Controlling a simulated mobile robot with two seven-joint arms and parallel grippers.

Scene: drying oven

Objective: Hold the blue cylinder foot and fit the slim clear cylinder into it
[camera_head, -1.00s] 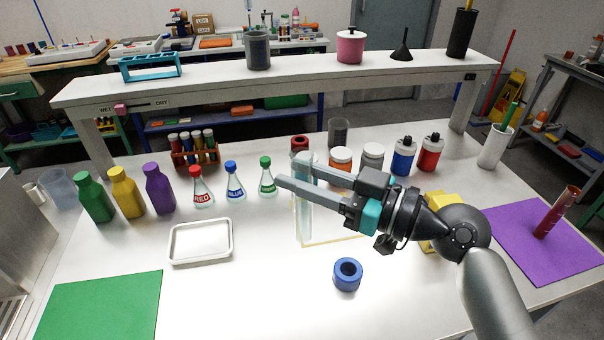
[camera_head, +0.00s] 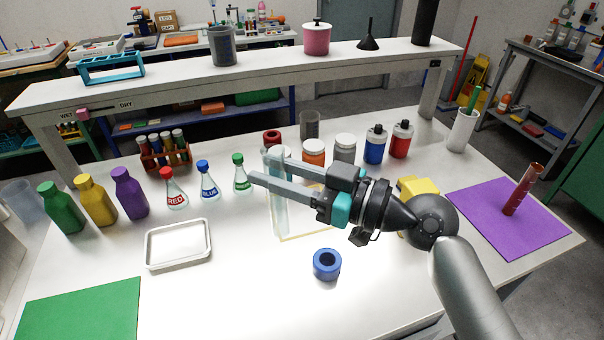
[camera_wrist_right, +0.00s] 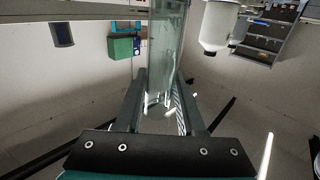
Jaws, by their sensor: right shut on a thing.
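The blue cylinder foot (camera_head: 327,264), a short ring with a dark round hole, stands alone on the white table. The slim clear cylinder (camera_head: 279,212) is upright behind and to the left of it, apart from it. My right gripper (camera_head: 262,170) is shut on the clear cylinder near its upper part. The right wrist view also shows the clear cylinder (camera_wrist_right: 168,50) between the two fingers. I cannot tell whether its lower end touches the table. My left gripper is not in view.
A shallow white tray (camera_head: 150,253) lies left of the foot, with red, blue and green flasks behind it. White-lidded jars (camera_head: 345,147) and bottles stand behind my right arm. A yellow object (camera_head: 417,187) is partly hidden by that arm. The table in front is clear.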

